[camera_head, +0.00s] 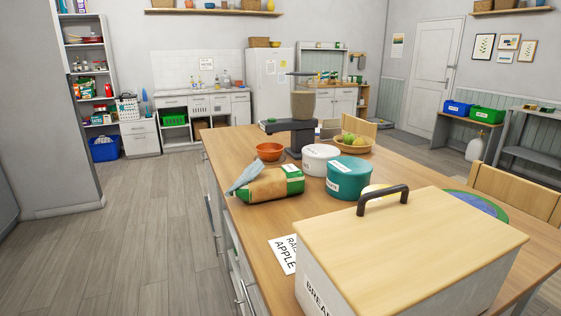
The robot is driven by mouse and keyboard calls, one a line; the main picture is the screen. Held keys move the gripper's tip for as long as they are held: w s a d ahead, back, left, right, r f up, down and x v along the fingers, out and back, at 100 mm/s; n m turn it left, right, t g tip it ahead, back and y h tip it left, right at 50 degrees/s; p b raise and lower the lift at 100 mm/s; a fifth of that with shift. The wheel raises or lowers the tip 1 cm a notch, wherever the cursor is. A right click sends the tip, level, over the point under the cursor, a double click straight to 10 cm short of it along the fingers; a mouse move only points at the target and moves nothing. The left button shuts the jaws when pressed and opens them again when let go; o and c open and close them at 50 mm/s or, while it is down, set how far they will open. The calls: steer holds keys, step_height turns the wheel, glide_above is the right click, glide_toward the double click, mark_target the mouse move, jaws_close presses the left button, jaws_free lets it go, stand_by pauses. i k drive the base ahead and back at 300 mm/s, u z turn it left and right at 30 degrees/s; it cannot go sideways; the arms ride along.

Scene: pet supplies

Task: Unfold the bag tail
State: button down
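A bag (270,185) lies on its side on the wooden table, left of the teal canister. Its body is brown with a green and white end at the right. A grey-blue tail (243,175) sticks out at its left end, towards the table's left edge. I cannot tell exactly how the tail is folded. My gripper is not in view.
A teal canister (348,180) and a white canister (320,160) stand right of the bag. An orange bowl (270,152) and a dark machine (293,130) stand behind it. A large bread box (420,245) fills the front right. A white card (284,255) lies on the table (250,222).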

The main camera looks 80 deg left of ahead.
mark_target(251, 170)
steer(key=z, duration=0.05)
steer(key=i, duration=2.7)
steer(key=u, duration=5.4)
steer(key=i, duration=1.9)
steer(key=u, duration=0.05)
